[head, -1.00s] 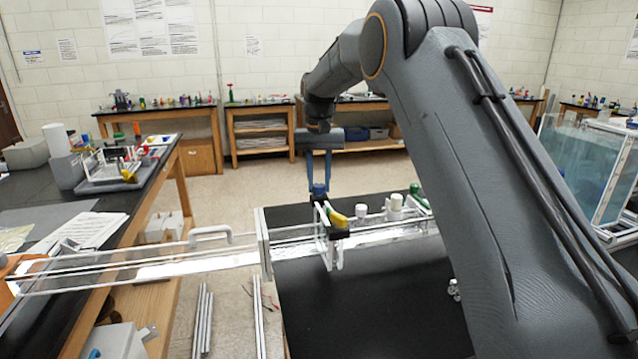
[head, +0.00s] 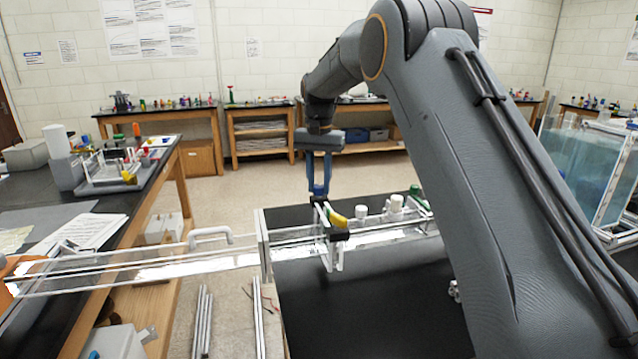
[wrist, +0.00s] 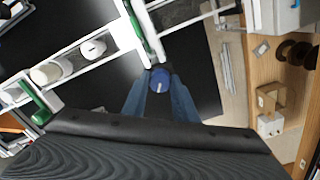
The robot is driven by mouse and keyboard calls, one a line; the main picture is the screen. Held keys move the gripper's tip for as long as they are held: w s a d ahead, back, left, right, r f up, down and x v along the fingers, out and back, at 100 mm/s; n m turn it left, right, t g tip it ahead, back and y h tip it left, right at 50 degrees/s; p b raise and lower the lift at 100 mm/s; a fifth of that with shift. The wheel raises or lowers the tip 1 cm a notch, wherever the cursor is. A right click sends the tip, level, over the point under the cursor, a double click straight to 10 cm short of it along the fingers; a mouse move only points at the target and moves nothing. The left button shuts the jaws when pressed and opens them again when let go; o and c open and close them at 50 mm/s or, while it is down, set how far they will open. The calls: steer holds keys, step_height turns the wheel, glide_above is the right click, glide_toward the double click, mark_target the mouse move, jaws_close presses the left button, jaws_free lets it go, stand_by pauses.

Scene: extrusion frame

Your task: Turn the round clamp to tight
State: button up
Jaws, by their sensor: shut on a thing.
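The round clamp is a blue knob (wrist: 160,79) with a pale line on its face, seen in the wrist view at the end of a white frame bar. My gripper (wrist: 160,86) is shut on it, with one blue finger on each side. In the head view my gripper (head: 319,197) points straight down onto the top of the frame (head: 264,250), left of my arm. The knob is mostly hidden there by the fingers.
A yellow handle (head: 338,219) sits just beside the gripper. White knobs (head: 395,204) and a green part (head: 415,191) stand farther right along the rail. The black tabletop (head: 370,310) in front is clear. A side bench (head: 95,210) stands at left.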

mark_target(319, 186)
steer(key=o, duration=1.1)
steer(key=shift+c, duration=0.2)
steer(key=shift+r, duration=0.15)
step_height(319, 186, up, 8)
steer(key=b, duration=0.2)
steer(key=shift+b, duration=0.35)
steer(key=shift+f, duration=0.2)
